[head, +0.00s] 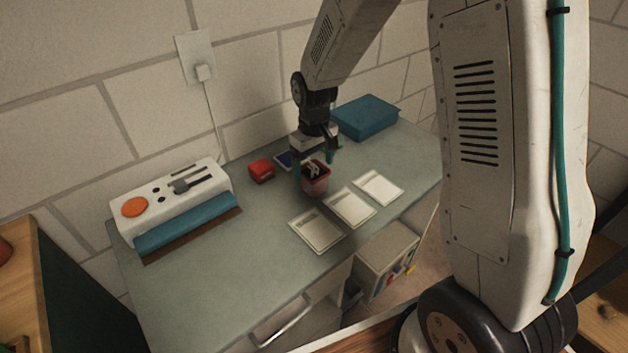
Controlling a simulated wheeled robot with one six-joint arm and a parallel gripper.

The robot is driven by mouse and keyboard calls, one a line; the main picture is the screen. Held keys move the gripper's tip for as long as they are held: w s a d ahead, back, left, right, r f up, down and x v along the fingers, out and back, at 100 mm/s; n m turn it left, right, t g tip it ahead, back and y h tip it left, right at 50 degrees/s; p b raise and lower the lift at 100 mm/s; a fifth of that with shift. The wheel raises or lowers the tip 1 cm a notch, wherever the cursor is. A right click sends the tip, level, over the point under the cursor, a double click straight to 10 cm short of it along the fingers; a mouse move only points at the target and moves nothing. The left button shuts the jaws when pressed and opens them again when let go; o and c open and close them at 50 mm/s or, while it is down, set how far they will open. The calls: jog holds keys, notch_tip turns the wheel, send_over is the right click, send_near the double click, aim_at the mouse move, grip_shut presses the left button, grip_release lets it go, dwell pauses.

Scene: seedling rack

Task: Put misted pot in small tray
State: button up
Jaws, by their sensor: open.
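A small reddish pot (316,184) with dark soil and a pale label or sprout stands on the grey-green bench. My gripper (314,168) is open and points down over the pot, one teal fingertip on its left and one at its upper right. Whether the fingers touch the pot cannot be told. A teal-blue tray or box (366,117) lies at the back right of the bench. I cannot tell whether it is the small tray, or whether the pot is misted.
The bench (215,278) is clear at the front left. Several pale square cards, such as this one (317,230), lie along its front edge. A red block (261,171) and a blue item (283,160) lie behind the pot. A white machine (172,199) stands left.

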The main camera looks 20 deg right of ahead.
notch_tip(320, 180, down, 2)
jog(key=shift+f, duration=0.2)
jog(key=c, duration=1.2)
